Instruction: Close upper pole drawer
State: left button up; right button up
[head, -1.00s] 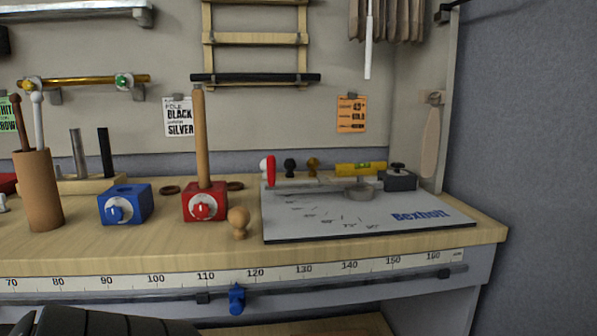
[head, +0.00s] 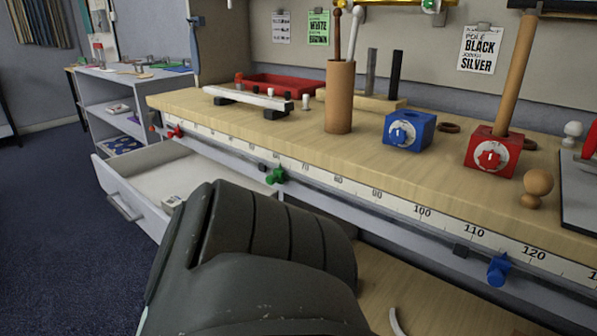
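A white drawer (head: 130,205) stands pulled out under the left part of the workbench. Its inside shows as a pale, bare floor, and a grey bar handle (head: 124,207) is on its front. A small pale block sits at the drawer's near edge; I cannot tell what it is. A large dark part of my own arm fills the lower middle of the head view and hides the drawer's right end. I see neither gripper's fingers in the head view.
The wooden bench top (head: 290,135) carries a cardboard tube with sticks (head: 340,98), a blue block (head: 409,131), a red block with a pole (head: 490,152) and a wooden knob (head: 536,188). A ruled rail with green (head: 275,174) and blue (head: 499,269) clamps runs along the front. Dark floor lies clear at left.

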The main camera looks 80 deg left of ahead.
aim_at(138, 180)
jog(key=u, duration=3.55)
jog(key=j+u, duration=0.15)
jog(key=i+l, duration=0.3)
